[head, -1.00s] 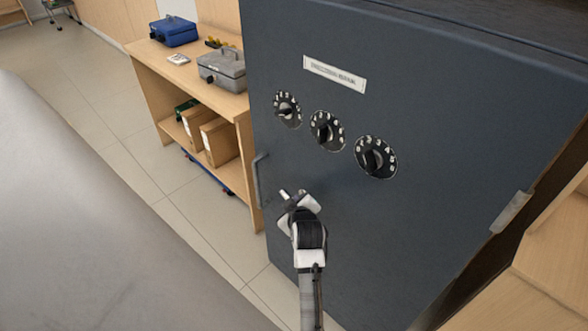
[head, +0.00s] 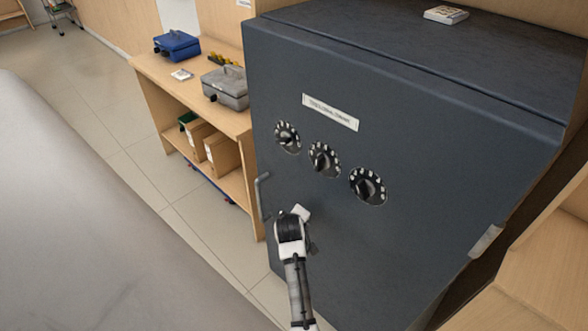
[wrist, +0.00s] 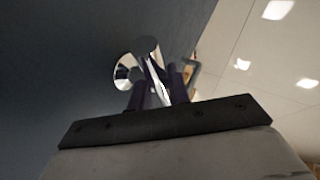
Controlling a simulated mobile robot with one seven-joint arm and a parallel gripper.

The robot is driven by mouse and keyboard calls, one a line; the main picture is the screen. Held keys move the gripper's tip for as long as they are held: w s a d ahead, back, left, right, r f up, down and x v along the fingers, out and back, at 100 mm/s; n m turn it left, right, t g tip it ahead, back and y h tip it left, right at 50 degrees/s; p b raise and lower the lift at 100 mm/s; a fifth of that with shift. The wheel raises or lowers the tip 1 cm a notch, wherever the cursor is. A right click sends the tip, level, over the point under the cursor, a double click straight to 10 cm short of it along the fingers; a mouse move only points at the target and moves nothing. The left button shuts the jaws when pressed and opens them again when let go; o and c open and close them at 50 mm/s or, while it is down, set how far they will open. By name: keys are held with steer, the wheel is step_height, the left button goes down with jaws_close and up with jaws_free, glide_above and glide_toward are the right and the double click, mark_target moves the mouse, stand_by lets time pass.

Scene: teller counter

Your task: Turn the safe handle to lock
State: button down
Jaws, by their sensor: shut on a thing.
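The dark blue-grey safe (head: 400,230) fills the right of the head view, door shut. Its shiny chrome handle (wrist: 146,48) shows in the wrist view, with a round hub and base on the dark door and a lever reaching between my fingers. My gripper (wrist: 160,85) is shut on that lever. In the head view my gripper (head: 288,222) is against the lower left of the door. My wrist hides the fingertips and most of the handle there.
Three black dials (head: 324,159) sit above my gripper under a label plate (head: 330,112). A grey pull bar (head: 262,196) stands out at the door's left edge. A wooden shelf unit (head: 240,120) with a grey cash box (head: 226,88) stands left.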

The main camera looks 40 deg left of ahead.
steer(key=c, duration=1.3)
jaws_free()
steer(key=b+v, duration=0.2)
steer(key=v, duration=1.1)
steer(key=shift+s+d+r, duration=0.1)
steer(key=shift+s+r, duration=0.1)
steer(key=shift+r, duration=0.1)
